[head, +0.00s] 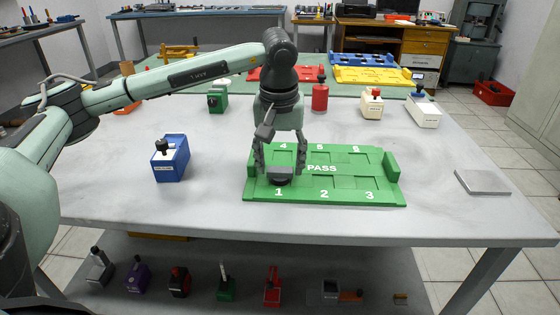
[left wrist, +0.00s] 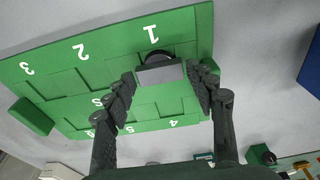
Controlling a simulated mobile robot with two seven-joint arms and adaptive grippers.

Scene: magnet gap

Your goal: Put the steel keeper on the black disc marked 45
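A green tray (head: 345,186) with numbered places and the word PASS lies on the table. A small grey block (left wrist: 158,74), which looks like the steel keeper, is at place 1, against or over a black disc (left wrist: 155,57). I cannot tell whether it rests on the disc, and no 45 is readable. My left gripper (head: 281,172) points down over place 1, its fingers wide on both sides of the block. In the head view narrow gaps show between fingers and block. In the left wrist view the fingertips are close to its ends. My right gripper is out of view.
A flat grey plate (head: 482,182) lies at the right edge of the table. A blue block with a black knob (head: 171,158) stands left of the tray. Green, red and white blocks stand behind. Several knobbed items sit on the lower shelf. The table's front strip is clear.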

